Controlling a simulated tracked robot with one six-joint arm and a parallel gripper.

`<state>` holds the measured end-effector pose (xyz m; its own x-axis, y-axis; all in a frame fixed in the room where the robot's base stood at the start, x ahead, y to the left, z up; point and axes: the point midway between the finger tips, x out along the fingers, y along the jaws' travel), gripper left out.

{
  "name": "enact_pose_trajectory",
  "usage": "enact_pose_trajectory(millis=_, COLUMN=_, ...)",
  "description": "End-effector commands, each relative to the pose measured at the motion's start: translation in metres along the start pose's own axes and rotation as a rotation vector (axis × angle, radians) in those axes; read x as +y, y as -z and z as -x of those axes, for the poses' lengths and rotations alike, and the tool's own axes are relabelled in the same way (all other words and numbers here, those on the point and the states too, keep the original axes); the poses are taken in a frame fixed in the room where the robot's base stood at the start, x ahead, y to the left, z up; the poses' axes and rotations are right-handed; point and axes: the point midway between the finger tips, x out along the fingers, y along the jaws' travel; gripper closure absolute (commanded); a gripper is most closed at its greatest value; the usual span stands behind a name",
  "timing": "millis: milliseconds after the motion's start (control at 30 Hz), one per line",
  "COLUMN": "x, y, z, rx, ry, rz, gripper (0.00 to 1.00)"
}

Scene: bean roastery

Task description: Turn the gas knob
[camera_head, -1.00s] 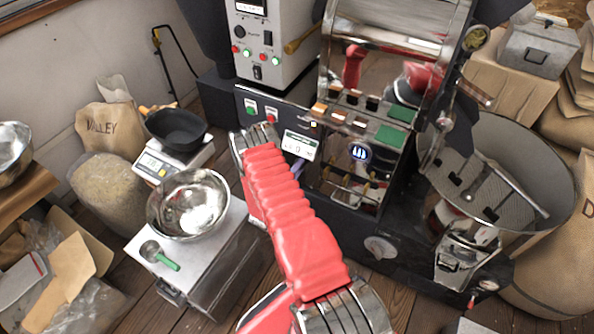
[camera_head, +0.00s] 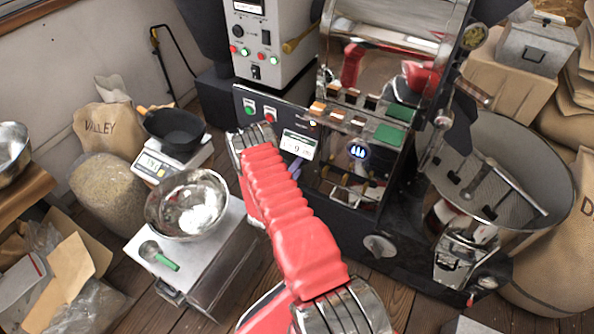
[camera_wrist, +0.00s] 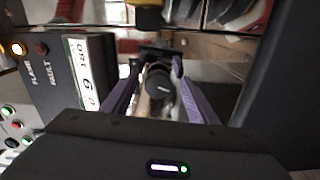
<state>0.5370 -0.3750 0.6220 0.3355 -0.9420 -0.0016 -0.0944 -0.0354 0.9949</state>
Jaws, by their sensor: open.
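The gas knob (camera_wrist: 160,88) looks to be the dark round knob with a pale mark, in the middle of the wrist view. My gripper (camera_wrist: 155,70) is open, with one purple finger on each side of this knob. I cannot tell whether the fingers touch it. In the head view my red-sleeved arm reaches to the roaster's front panel and hides the knob. Only a bit of a purple finger shows there, just below the white display (camera_head: 299,144).
The display (camera_wrist: 88,72) and the lamps labelled flame and fault are left of the fingers in the wrist view. A steel bowl (camera_head: 187,204) and a green-handled scoop (camera_head: 158,255) sit on a metal box left of my arm. The cooling tray (camera_head: 500,180) is at right.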

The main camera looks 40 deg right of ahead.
Motion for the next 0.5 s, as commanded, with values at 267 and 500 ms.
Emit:
enact_pose_trajectory(millis=267, x=-0.001, y=0.001, z=0.033, rx=0.004, ry=0.001, rz=0.002, gripper=0.47)
enact_pose_trajectory(millis=500, x=-0.001, y=0.0, z=0.074, rx=0.003, ry=0.002, rz=0.002, gripper=0.47)
